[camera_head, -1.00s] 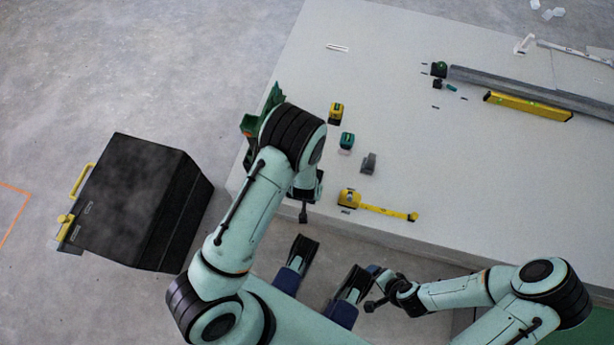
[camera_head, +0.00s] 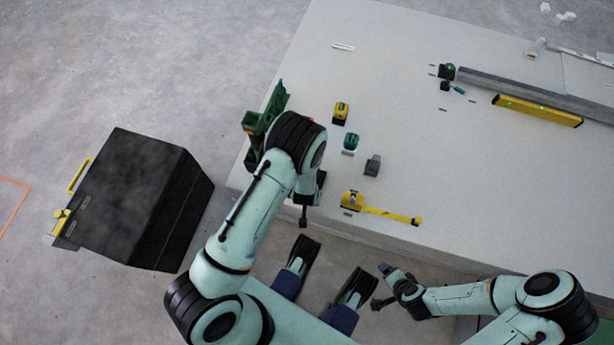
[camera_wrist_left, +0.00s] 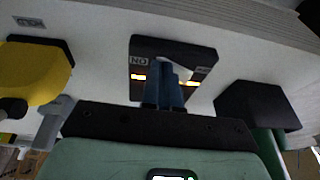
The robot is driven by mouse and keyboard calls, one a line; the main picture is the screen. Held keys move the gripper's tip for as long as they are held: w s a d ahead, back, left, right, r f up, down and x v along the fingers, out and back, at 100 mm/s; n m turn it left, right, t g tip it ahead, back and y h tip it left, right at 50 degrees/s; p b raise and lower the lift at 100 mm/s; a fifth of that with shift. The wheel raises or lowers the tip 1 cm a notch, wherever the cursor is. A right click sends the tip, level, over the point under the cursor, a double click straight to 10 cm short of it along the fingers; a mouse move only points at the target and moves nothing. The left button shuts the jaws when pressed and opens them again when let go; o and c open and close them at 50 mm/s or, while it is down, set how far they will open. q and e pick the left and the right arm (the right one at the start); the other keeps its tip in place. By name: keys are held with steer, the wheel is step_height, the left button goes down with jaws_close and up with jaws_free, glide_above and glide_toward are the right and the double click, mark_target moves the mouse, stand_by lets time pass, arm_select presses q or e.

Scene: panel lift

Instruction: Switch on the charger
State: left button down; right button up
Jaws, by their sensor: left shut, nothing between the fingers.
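In the left wrist view the charger is a dark box (camera_wrist_left: 150,48) on the pale table. It has an upside-down "ON" label and a lit orange strip. My left gripper (camera_wrist_left: 166,88) is shut and empty, with its blue-grey fingers in front of the charger's face, partly covering it and the strip. Whether the fingertips touch it I cannot tell. In the head view the charger is hidden, apparently behind my left arm. My right gripper (camera_head: 386,287) hangs in front of the table's near edge, apart from the things on it; its fingers are too small to read.
A yellow tape measure (camera_head: 352,200) lies right of my left wrist. A grey block (camera_head: 372,165), a teal-topped item (camera_head: 351,142) and a yellow item (camera_head: 340,112) stand farther back. A green holder (camera_head: 263,120) is beside my left arm. A black case (camera_head: 135,195) stands on the floor at left.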

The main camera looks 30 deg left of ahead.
arm_select(q)
steer(key=shift+a, duration=0.1)
steer(key=shift+s+a+r, duration=0.2)
steer(key=shift+a+r, duration=0.05)
steer(key=shift+a, duration=0.5)
arm_select(e)
steer(key=shift+r, duration=0.3)
arm_select(q)
steer(key=w+p+v, duration=0.1)
steer(key=p+v, duration=0.5)
steer(key=v, duration=0.8)
steer(key=shift+w, duration=0.15)
arm_select(e)
steer(key=s+a+r+g+y, duration=0.1)
steer(key=s+a+r+g, duration=0.2)
steer(key=s+r, duration=0.4)
steer(key=s, duration=0.3)
steer(key=shift+s+n, duration=0.15)
steer(key=shift+n, duration=0.15)
arm_select(q)
steer(key=shift+d, duration=0.1)
arm_select(e)
steer(key=shift+f, duration=0.1)
